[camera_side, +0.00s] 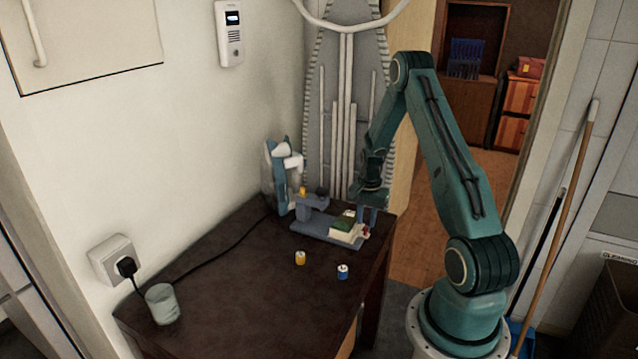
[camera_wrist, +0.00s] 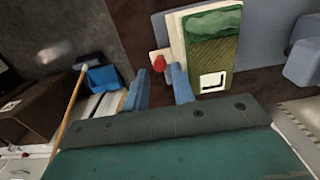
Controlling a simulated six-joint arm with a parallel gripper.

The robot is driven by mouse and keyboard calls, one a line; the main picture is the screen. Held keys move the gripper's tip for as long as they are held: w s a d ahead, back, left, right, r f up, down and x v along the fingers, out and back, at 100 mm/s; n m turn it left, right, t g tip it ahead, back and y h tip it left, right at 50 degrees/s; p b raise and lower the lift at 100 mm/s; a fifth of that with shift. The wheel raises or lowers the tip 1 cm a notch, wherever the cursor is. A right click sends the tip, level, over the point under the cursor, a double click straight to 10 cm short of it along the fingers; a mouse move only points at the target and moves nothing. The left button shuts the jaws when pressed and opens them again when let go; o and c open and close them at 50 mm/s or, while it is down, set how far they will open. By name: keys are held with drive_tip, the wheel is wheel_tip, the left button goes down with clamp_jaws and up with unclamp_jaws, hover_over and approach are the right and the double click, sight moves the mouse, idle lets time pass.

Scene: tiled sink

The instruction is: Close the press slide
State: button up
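The press is blue-grey, with an upright frame (camera_side: 312,206) on a flat base (camera_side: 318,230) at the back of the dark table. Its cream slide (camera_side: 345,236) sits out toward the right end of the base, clear of the press head (camera_wrist: 302,64). The slide carries a green-topped piece (camera_wrist: 213,50). A red knob (camera_wrist: 158,62) is on the slide's outer end. My gripper (camera_side: 367,212) points down beside that end. In the wrist view my gripper (camera_wrist: 159,74) has its blue fingers apart, with the knob showing between and just beyond the tips. Contact cannot be told.
A yellow-topped spool (camera_side: 300,258) and a blue spool (camera_side: 342,271) stand on the table in front of the press. A glass (camera_side: 162,304) is at the front left. The table's right edge is close to the slide.

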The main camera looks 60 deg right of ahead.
drive_tip(key=shift+f, duration=1.3)
drive_tip(key=shift+c, duration=0.4)
clamp_jaws()
